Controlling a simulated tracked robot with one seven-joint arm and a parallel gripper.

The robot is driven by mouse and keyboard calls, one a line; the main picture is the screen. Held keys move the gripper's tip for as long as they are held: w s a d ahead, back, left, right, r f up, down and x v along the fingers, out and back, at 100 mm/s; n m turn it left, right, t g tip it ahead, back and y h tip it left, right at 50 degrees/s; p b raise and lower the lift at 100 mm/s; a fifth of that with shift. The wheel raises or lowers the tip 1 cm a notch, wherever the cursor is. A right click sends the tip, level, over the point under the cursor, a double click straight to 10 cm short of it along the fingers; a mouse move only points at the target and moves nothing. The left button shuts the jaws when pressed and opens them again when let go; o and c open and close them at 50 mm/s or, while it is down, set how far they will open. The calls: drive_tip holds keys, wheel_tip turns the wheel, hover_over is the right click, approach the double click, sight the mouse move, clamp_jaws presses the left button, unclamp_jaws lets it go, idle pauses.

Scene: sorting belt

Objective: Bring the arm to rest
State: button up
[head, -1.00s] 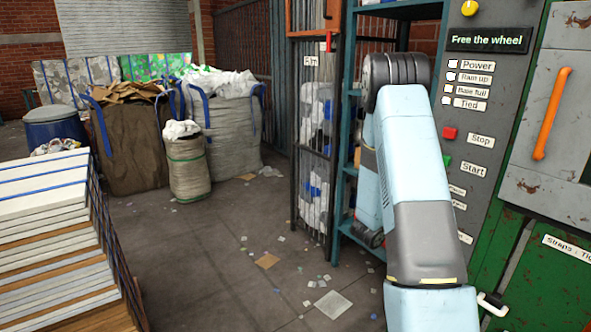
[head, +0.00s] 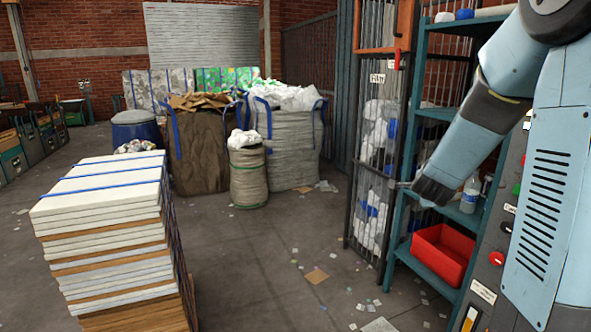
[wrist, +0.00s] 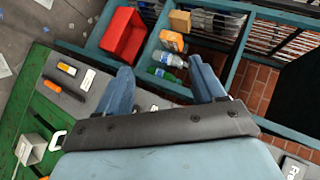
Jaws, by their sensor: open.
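My arm reaches in from the upper right of the head view, bent, with its blue links and dark grey wrist pointing down and to the left. My gripper (head: 428,200) is at its lower end, in front of the teal shelf rack (head: 402,232). In the wrist view my gripper (wrist: 161,66) shows two blue fingers spread well apart. Nothing is held between them. The shelf and its bottles show beyond the fingers.
The rack holds a red bin (head: 442,262) and a clear bottle (head: 470,194). A wire cage (head: 372,165) of bottles stands left of it. The control panel (head: 484,290) is partly behind my arm.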

drive_tip(key=s+a+r+n+g+y, duration=0.2)
drive_tip(key=s+a+r+n+y, duration=0.4)
drive_tip(key=s+a+n, duration=0.5)
drive_tip(key=s+r+n+g, duration=0.1)
drive_tip(key=s+n, duration=0.1)
drive_tip(key=s, duration=0.5)
drive_tip(key=s+a+r+n+g, duration=0.1)
drive_tip(key=s+n, duration=0.2)
drive_tip(key=s, duration=0.4)
drive_tip(key=s+a+n+g+h, duration=0.1)
drive_tip(key=s+n, duration=0.2)
drive_tip(key=s, duration=0.4)
drive_tip(key=shift+s+a+r+g, duration=0.2)
drive_tip(key=shift+s+r+g, duration=0.05)
drive_tip(key=shift+r+g, duration=0.15)
